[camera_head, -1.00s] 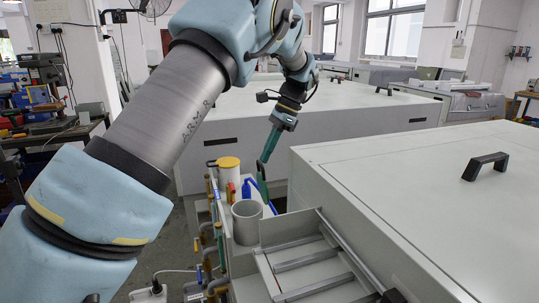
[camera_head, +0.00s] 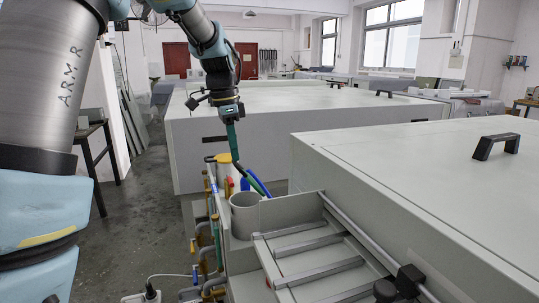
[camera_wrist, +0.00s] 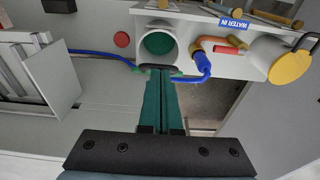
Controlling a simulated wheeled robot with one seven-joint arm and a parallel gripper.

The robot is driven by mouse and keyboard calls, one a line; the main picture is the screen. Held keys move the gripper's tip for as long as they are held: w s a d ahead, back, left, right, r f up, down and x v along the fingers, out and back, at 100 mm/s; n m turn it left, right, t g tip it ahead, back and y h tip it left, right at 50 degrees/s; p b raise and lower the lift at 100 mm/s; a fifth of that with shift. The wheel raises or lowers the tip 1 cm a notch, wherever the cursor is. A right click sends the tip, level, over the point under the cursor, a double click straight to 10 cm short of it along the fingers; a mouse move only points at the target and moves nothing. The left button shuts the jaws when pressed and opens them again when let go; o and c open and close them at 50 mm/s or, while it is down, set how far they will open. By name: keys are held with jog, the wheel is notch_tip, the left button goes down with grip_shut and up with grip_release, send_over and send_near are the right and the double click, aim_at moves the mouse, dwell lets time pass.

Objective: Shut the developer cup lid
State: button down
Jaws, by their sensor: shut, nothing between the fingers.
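The developer cup (camera_head: 244,218) is a grey cylinder with an open top at the machine's left side. In the wrist view the cup (camera_wrist: 158,44) shows dark green inside. A thin dark green piece, apparently its open lid (camera_head: 257,183), stands tilted at the cup's far right side, beside a blue hose. In the wrist view a black curved handle (camera_wrist: 158,68) shows at the cup's rim. My gripper (camera_head: 236,160) has long green fingers, shut and empty, pointing down near the lid. In the wrist view the fingertips (camera_wrist: 160,72) overlap the handle area; I cannot tell whether they touch.
A second container with a yellow lid (camera_wrist: 290,66) stands beyond the cup. Blue tubing (camera_wrist: 202,68) and several pipes run close to the cup. The large grey machine cover (camera_head: 430,190) with a black handle stands right. A slatted tray (camera_head: 310,253) lies in front.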

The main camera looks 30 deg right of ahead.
jog(key=w+a+f+g+h+b, duration=0.1)
jog(key=a+f+h+b, duration=0.7)
jog(key=b, duration=1.5)
notch_tip(320, 180, down, 4)
jog(key=shift+r+h, duration=0.25)
jog(key=shift+h, duration=0.05)
